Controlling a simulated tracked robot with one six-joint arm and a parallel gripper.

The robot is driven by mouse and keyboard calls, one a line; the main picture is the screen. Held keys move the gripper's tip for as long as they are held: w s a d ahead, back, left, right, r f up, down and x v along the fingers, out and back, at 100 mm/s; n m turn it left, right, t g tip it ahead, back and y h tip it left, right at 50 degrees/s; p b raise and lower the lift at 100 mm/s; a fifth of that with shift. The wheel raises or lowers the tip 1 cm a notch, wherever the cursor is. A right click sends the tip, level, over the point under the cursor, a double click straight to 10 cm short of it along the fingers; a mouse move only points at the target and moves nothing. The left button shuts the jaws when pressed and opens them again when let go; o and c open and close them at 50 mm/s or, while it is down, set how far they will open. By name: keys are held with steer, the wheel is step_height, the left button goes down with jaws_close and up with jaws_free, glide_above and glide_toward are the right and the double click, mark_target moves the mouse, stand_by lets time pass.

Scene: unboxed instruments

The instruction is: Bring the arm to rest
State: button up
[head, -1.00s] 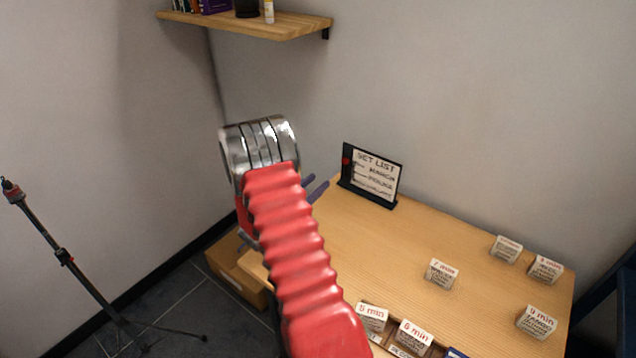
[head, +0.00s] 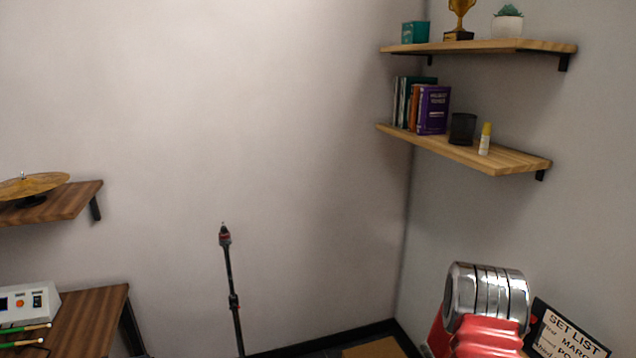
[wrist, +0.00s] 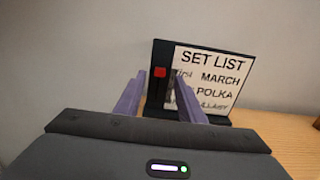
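My red arm (head: 488,338) with its silver joint shows at the lower right of the head view. The gripper end is hidden there behind the arm. In the wrist view my gripper (wrist: 160,92) has its two purple fingers apart, with nothing visible between them. Beyond the fingers stands the black-framed set list sign (wrist: 213,75) on the wooden table (wrist: 285,140). The right finger overlaps the sign in the picture; I cannot tell how far apart they are. The sign (head: 570,335) is also at the head view's lower right edge.
Two wall shelves (head: 520,163) at the right hold books (head: 433,108), a dark cup (head: 462,128), a small bottle (head: 485,138) and a trophy (head: 459,18). A black stand (head: 231,280) stands at centre.

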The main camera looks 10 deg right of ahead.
steer(key=shift+w+d, duration=0.2)
steer(key=shift+d, duration=2.3)
